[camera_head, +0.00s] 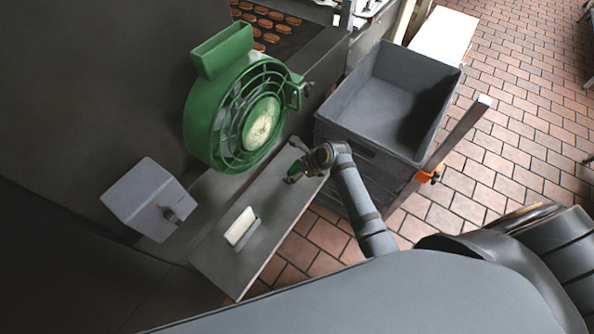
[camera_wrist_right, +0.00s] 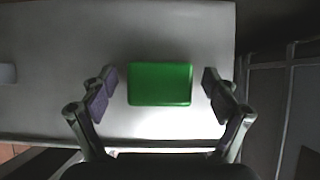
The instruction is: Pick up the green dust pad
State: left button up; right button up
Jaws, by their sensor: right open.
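The green dust pad (camera_wrist_right: 160,84) is a flat green block lying on the grey shelf (camera_wrist_right: 40,110) in the right wrist view. In the head view a bit of green, likely the pad (camera_head: 294,173), shows by my right gripper, which partly hides it. My right gripper (camera_head: 300,162) is over the shelf's right end in the head view. In the right wrist view my right gripper (camera_wrist_right: 160,92) is open, one finger on each side of the pad, with gaps on both sides. My left gripper is not in view.
A white block (camera_head: 240,226) lies on the same shelf (camera_head: 215,255). A green fan (camera_head: 200,125) stands behind the shelf, and a grey box (camera_head: 145,195) is at its left. An empty grey crate (camera_head: 360,135) stands to the right, beside the shelf's end.

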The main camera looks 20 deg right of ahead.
jog(key=c, duration=1.2)
jog(key=shift+c, duration=0.2)
jog(key=shift+s+d+r, duration=0.1)
jog(key=shift+r, duration=0.05)
jog(key=shift+r, duration=0.3)
jog(key=r, duration=0.6)
jog(key=shift+s+d+r, duration=0.1)
jog(key=shift+s+d, duration=0.15)
jog(key=shift+s, duration=0.05)
jog(key=s+d+p, duration=0.3)
jog(key=s+d, duration=0.8)
jog(key=s, duration=0.4)
jog(key=shift+d, duration=0.3)
